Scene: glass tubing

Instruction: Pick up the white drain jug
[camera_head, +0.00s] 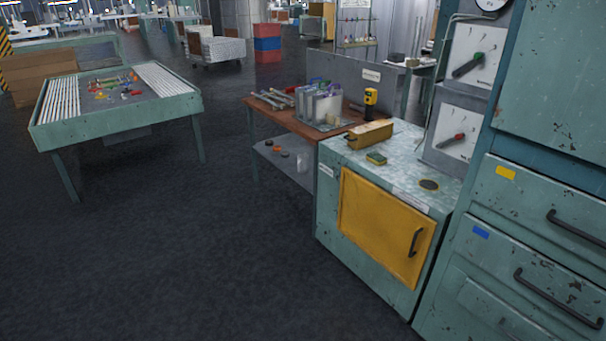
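I cannot make out a white drain jug with certainty. A small pale object (302,162) stands on the grey lower shelf (268,158) under the brown workbench, partly in shadow and too small to identify. Pale upright containers (322,105) stand on the workbench top (258,110); their kind is unclear. My gripper is not in view.
A green cabinet (335,222) with a shut yellow door (385,228) stands right of the workbench. Tall green drawers (540,235) rise at the right. A green table (120,122) with small coloured parts is at the left. The dark floor (190,260) between is clear.

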